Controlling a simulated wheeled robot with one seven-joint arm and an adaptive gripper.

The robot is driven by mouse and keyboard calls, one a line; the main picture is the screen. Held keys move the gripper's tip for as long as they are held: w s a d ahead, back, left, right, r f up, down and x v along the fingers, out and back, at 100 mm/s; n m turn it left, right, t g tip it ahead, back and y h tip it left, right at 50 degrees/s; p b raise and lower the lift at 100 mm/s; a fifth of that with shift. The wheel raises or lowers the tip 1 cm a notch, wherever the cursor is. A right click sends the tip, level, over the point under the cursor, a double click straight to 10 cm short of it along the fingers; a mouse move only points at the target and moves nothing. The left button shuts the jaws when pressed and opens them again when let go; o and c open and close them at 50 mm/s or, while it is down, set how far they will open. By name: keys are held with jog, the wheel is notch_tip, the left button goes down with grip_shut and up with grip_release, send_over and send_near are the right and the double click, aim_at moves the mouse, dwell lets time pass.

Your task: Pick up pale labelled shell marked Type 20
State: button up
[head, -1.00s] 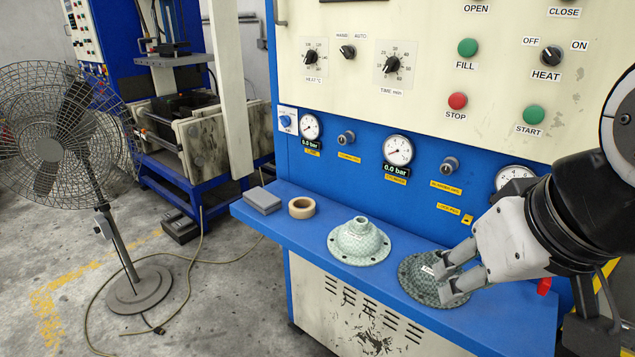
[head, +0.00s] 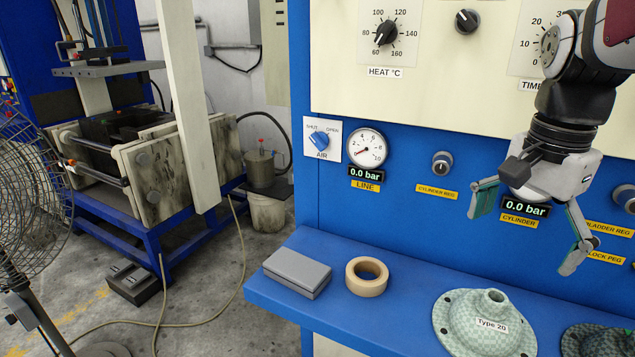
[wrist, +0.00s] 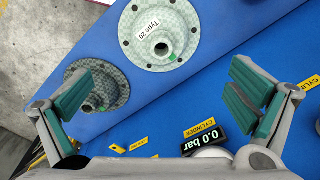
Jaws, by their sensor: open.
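The pale shell labelled Type 20 (head: 485,322) sits on the blue ledge. It is a pale green, flanged dome with a neck on top and holes around its rim. It also shows at the top of the wrist view (wrist: 160,32), label readable. My gripper (head: 527,228) is open and empty, above the ledge and in front of the blue panel, up and to the right of the pale shell, apart from it. A darker shell (head: 600,343) is cut off at the right edge of the head view. In the wrist view the darker shell (wrist: 112,78) lies partly behind my left finger.
The blue ledge (head: 345,255) also carries a grey block (head: 297,272) and a tape roll (head: 366,277), left of the shells. The panel behind has gauges, such as the line gauge (head: 366,148), and protruding knobs. A fan (head: 30,180) stands at the far left.

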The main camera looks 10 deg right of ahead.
aim_at(498, 297)
jog(key=d+f+m, duration=0.1)
jog(key=f, duration=0.2)
jog(key=w+d+f+m+b, duration=0.1)
jog(key=f, duration=0.5)
jog(key=shift+w+d+f+m+g, duration=0.3)
jog(key=shift+w+d+m, duration=0.05)
jog(key=shift+d+m, duration=0.05)
jog(key=shift+f+b, duration=0.3)
jog(key=shift+f, duration=2.85)
jog(key=c, duration=2)
